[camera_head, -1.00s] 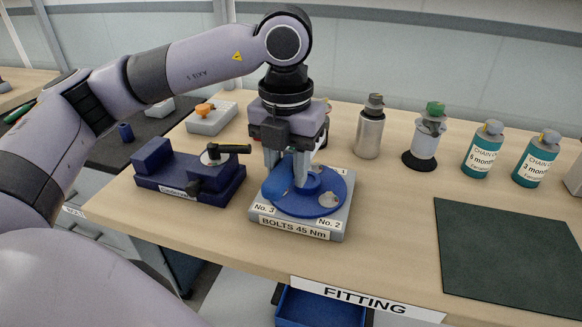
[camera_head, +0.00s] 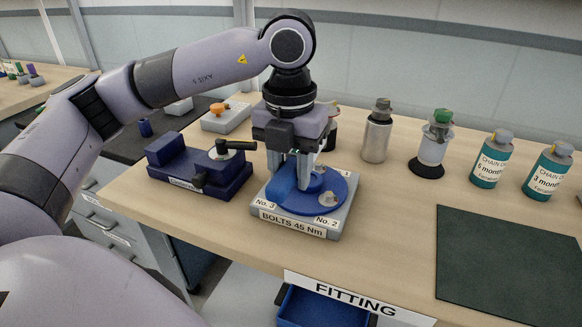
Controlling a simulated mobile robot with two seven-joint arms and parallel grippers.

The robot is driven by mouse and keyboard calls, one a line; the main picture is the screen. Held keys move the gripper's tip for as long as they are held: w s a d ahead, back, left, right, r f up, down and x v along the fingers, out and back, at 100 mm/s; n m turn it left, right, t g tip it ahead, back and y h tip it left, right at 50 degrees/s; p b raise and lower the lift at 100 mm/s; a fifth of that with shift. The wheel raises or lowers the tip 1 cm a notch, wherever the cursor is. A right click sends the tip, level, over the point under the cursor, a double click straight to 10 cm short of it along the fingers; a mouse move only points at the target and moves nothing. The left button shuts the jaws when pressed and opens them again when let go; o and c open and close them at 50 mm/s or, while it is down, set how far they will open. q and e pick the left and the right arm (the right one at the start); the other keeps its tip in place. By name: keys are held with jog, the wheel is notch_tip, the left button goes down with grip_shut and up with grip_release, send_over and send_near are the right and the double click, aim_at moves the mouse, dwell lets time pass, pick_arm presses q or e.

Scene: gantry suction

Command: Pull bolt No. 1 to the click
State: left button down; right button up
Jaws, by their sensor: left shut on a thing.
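The grey fixture marked BOLTS 45 Nm (camera_head: 345,222) stands on the bench with a round blue flange (camera_head: 305,209) on top. Tags No. 3 and No. 2 show at its front corners. The tag for No. 1 (camera_head: 345,174) shows partly at the back right. Bolt No. 1 itself cannot be made out behind my gripper. A silvery bolt head (camera_head: 328,199) shows near tag No. 2. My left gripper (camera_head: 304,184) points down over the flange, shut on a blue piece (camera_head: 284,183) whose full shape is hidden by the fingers. My right gripper is not in view.
Left of the fixture is a dark blue block stand (camera_head: 200,176) with a black-handled tool (camera_head: 233,146). Behind are a grey box with an orange knob (camera_head: 224,117) and a metal bottle (camera_head: 376,140). Teal bottles (camera_head: 490,171) stand right. The dark mat (camera_head: 505,260) is bare.

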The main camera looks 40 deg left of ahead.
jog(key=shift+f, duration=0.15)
pick_arm(q)
jog(key=shift+f+b, duration=0.6)
notch_tip(320, 180, down, 3)
jog(key=shift+r+b, duration=0.15)
jog(key=shift+b, duration=1.05)
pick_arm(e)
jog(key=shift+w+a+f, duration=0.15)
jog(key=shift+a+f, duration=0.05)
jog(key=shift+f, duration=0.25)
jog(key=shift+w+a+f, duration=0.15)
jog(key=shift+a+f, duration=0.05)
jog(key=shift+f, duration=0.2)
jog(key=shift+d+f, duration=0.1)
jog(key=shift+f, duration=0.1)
pick_arm(q)
jog(key=shift+f, duration=0.2)
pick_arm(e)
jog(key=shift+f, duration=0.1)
pick_arm(q)
jog(key=shift+f+b, duration=0.7)
jog(key=shift+b, duration=0.15)
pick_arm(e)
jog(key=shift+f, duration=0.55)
